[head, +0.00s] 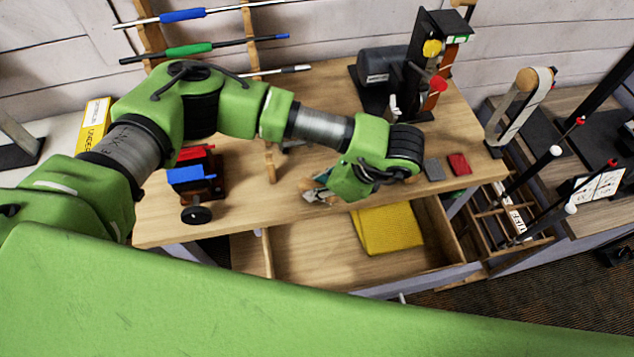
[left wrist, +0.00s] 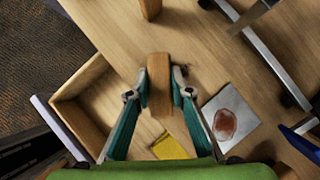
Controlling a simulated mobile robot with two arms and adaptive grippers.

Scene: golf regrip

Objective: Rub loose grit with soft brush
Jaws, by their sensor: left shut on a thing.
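My left gripper (left wrist: 160,88) is shut on a brown wooden block-shaped piece (left wrist: 159,70), which looks like the brush's back. Its teal fingers lie along both sides of the piece. Bristles cannot be made out. In the head view the left gripper (head: 318,190) is low over the front of the bench, and my green wrist largely hides it. A pale square plate (left wrist: 238,122) with a reddish-brown patch (left wrist: 225,123) lies right of the fingers in the left wrist view, apart from the held piece. I cannot tell if the patch is grit. My right gripper does not show.
An open drawer (head: 297,262) holding a yellow cloth (head: 388,229) is below the bench front. A red-and-blue clamp (head: 193,178) stands left, a motor machine (head: 385,78) at the back. Grey (head: 433,170) and red (head: 459,164) blocks lie right. Clubs hang on the wall rack (head: 254,35).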

